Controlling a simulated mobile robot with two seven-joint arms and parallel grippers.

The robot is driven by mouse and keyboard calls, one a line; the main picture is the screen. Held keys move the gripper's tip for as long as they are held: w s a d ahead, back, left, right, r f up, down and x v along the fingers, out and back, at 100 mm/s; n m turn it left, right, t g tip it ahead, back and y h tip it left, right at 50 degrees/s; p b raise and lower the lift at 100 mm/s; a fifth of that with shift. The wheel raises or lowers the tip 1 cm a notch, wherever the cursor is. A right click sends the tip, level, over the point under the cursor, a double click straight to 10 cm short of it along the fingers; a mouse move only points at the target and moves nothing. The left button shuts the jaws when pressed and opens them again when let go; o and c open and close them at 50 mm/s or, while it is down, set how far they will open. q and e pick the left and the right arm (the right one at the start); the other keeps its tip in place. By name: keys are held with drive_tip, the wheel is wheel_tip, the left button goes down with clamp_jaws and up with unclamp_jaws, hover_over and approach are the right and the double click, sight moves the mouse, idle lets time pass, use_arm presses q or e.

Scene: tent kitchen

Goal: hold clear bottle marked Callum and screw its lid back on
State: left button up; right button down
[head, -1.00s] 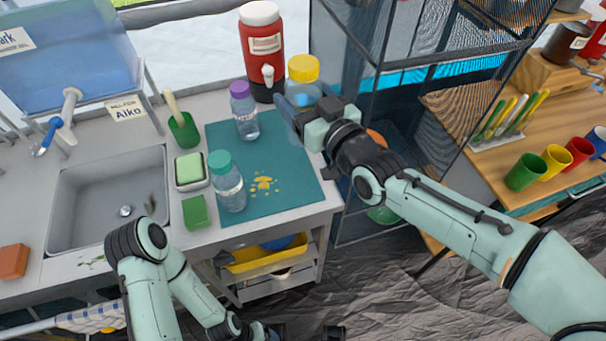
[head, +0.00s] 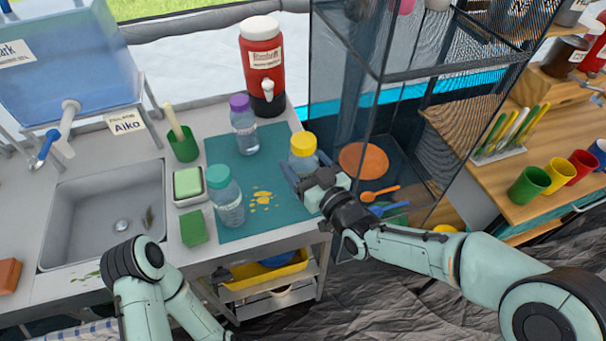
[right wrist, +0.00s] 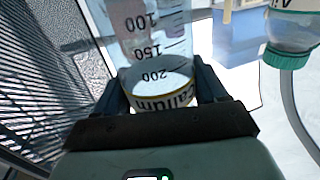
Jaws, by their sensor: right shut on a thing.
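The clear bottle marked Callum (head: 302,165) has a yellow lid (head: 303,144) on its top in the head view. I cannot tell whether the lid is screwed tight. My right gripper (head: 304,178) is shut around the bottle's body at the right edge of the teal mat (head: 284,200). I cannot tell whether its base touches the surface. In the right wrist view the bottle (right wrist: 150,45) stands between the fingers, with volume marks and a Callum label band; its lid is out of that frame. My left arm shows at the bottom left, its gripper out of view.
A purple-lidded bottle (head: 244,130) and a teal-lidded bottle (head: 227,200) stand on the mat, with yellow spots between. A red drink dispenser (head: 262,70) stands behind. A mesh shelf (head: 385,110) rises close on the right. The sink (head: 105,210) is left.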

sight(303, 176)
drive_tip(key=shift+f, duration=2.1)
drive_tip(key=shift+f+b, duration=0.1)
drive_tip(key=shift+b, duration=0.25)
drive_tip(key=shift+f, duration=0.1)
drive_tip(key=shift+c, duration=0.3)
unclamp_jaws()
drive_tip(key=shift+r, duration=0.3)
drive_tip(key=b+v, duration=0.1)
drive_tip(key=v, duration=1.1)
